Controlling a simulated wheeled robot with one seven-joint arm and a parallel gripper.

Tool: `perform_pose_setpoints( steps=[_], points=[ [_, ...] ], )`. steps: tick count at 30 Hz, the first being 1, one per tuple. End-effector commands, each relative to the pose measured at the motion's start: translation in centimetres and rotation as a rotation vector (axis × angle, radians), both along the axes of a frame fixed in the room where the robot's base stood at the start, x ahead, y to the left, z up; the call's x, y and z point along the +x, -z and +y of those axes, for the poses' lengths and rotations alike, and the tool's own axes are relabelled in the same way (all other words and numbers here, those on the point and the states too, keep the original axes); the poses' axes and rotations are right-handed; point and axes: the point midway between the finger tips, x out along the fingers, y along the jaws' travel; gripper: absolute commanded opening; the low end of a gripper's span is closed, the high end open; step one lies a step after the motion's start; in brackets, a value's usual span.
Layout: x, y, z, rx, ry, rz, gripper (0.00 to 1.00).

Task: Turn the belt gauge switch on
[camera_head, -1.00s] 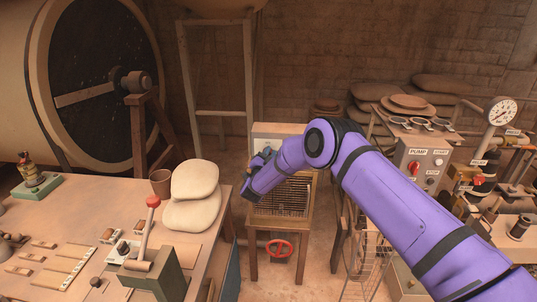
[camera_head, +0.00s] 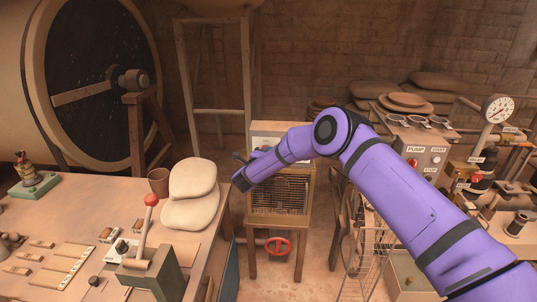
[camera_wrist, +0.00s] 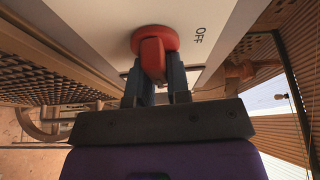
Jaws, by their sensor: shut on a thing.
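In the wrist view a red rotary switch knob (camera_wrist: 152,43) sits on a pale panel (camera_wrist: 90,25). The word OFF is printed sideways to its right; no other label shows. The two dark fingers of my gripper (camera_wrist: 156,72) straddle the knob's raised grip bar and are shut on it. In the head view my purple arm reaches left to a wooden cabinet (camera_head: 280,215) with a pale top panel (camera_head: 275,134) and a mesh front. The knob is hidden there, and the fingertips cannot be made out.
A workbench (camera_head: 110,205) with a red-knobbed lever (camera_head: 150,200) and pale sacks (camera_head: 190,210) stands on the left. A PUMP control box (camera_head: 418,160), gauge (camera_head: 498,109) and wire rack (camera_head: 365,270) are at right.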

Motion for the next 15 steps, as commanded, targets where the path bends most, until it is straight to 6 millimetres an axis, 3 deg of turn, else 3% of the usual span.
perform_pose_setpoints(
  steps=[15],
  points=[
    [-0.08, 0.31, 0.06, 0.090, -0.002, 0.001, 0.00]
  ],
)
